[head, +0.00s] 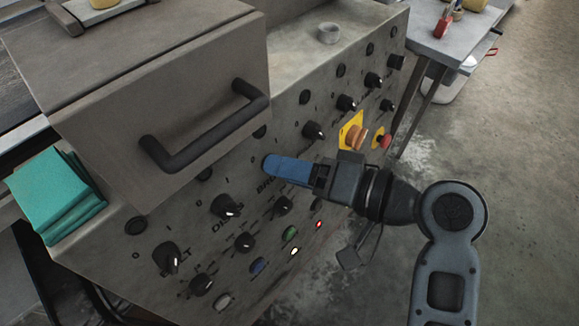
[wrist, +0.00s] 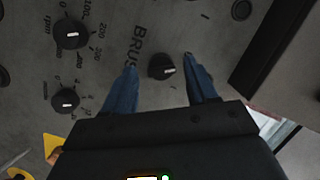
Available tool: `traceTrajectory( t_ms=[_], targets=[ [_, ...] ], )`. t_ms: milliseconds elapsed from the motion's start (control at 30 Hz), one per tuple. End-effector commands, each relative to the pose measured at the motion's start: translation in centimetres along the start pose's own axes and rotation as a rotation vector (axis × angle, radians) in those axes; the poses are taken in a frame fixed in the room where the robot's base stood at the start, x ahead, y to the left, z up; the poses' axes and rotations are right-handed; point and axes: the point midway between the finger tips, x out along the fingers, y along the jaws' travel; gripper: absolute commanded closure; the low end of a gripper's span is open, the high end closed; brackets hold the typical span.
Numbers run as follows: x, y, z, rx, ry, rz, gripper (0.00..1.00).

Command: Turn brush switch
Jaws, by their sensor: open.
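The brush switch (wrist: 162,67) is a black round knob with a white pointer mark, beside the printed letters "BRUS" on the grey control panel (head: 325,95). In the wrist view the mark points roughly to the right. My gripper (wrist: 159,62) is open, with one blue finger on each side of the knob. No clear contact shows, and I cannot tell how deep the fingers reach. In the head view my gripper (head: 268,165) is at the panel below the big handle, and its blue fingers hide the brush switch.
The cabinet door's black handle (head: 205,130) juts out just above my gripper. An orange knob on a yellow plate (head: 353,133) and a red button (head: 383,141) sit to the right. Other knobs (head: 225,206) and lit buttons lie below. Open floor (head: 510,200) is at the right.

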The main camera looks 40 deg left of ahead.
Motion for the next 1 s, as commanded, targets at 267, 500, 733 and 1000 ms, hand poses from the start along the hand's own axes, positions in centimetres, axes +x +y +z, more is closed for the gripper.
traceTrajectory(
  t_ms=[267, 500, 733, 1000],
  targets=[
    [-4.5, 0.0, 0.0, 0.002, 0.003, 0.002, 0.43],
    [-6.8, 0.1, 0.0, 0.001, 0.001, 0.002, 0.43],
    [-7.1, 0.1, 0.1, 0.001, 0.000, 0.001, 0.43],
    [-7.1, 0.1, 0.1, 0.001, 0.000, 0.001, 0.43]
  ],
)
